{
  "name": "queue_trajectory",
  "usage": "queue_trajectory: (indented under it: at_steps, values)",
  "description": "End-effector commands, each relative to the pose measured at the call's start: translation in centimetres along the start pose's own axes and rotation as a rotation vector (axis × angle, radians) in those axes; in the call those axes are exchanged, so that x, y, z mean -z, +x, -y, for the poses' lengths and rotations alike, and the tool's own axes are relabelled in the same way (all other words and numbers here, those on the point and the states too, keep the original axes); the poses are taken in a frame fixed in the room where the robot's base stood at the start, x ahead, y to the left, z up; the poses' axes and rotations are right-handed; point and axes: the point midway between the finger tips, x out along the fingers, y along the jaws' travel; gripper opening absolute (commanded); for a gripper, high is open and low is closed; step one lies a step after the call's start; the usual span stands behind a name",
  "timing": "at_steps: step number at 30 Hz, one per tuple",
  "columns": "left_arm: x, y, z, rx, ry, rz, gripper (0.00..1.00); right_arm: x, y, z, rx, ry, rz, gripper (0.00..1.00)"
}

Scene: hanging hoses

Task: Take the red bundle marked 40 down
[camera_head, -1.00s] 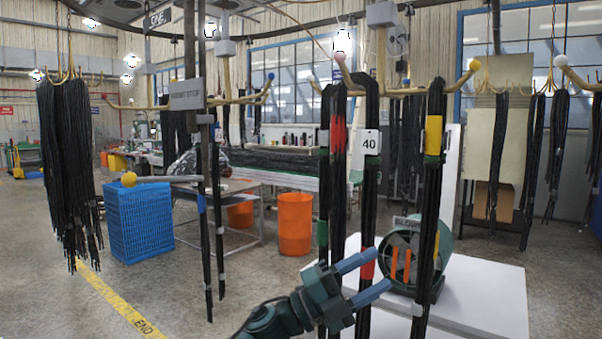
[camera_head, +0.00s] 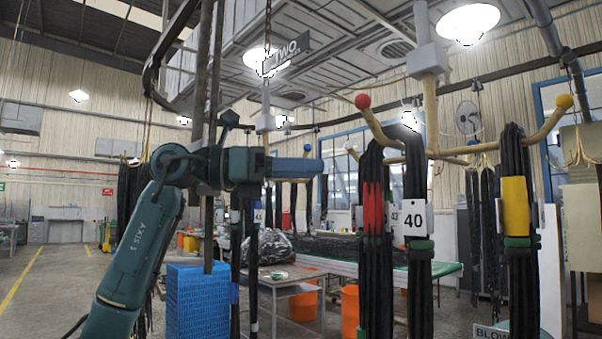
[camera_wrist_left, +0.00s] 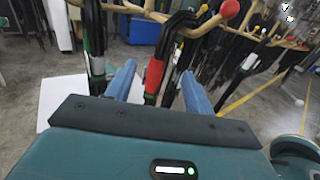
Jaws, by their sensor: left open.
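A black hose bundle with a red band (camera_head: 373,207) hangs from a tan hook arm with a red ball end. A white tag marked 40 (camera_head: 414,220) shows just right of it, on or in front of a neighbouring black bundle with a green band; I cannot tell which bundle it belongs to. My left gripper (camera_head: 319,167) is open, left of the red-banded bundle and pointing right near hook height. In the left wrist view, the red band (camera_wrist_left: 154,76) shows between the fingers of my left gripper (camera_wrist_left: 159,70); contact is unclear. My right gripper is not seen.
A bundle with a yellow band (camera_head: 515,204) hangs at right from an arm with a yellow ball (camera_head: 564,101). A second tag (camera_head: 394,218) is partly hidden behind the 40 tag. A blue crate (camera_head: 197,303) and an orange bin (camera_head: 350,312) stand below. Open floor lies at left.

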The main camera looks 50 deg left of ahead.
Motion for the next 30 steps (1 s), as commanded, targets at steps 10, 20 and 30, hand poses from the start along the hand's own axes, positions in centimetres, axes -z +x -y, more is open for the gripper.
queue_trajectory:
  at_steps: [10,20,30]
  values:
    - [-0.2,7.0,0.2,0.007,-0.001,0.0,0.53,0.3,-0.5,0.0,-0.005,-0.019,0.017,0.0]
    - [-0.1,10.9,0.2,0.005,-0.002,0.001,0.53,0.4,-0.6,-0.2,-0.011,-0.042,0.026,0.0]
    - [-0.1,11.3,0.1,0.004,-0.002,0.002,0.53,0.5,-0.6,-0.2,-0.011,-0.045,0.024,0.0]
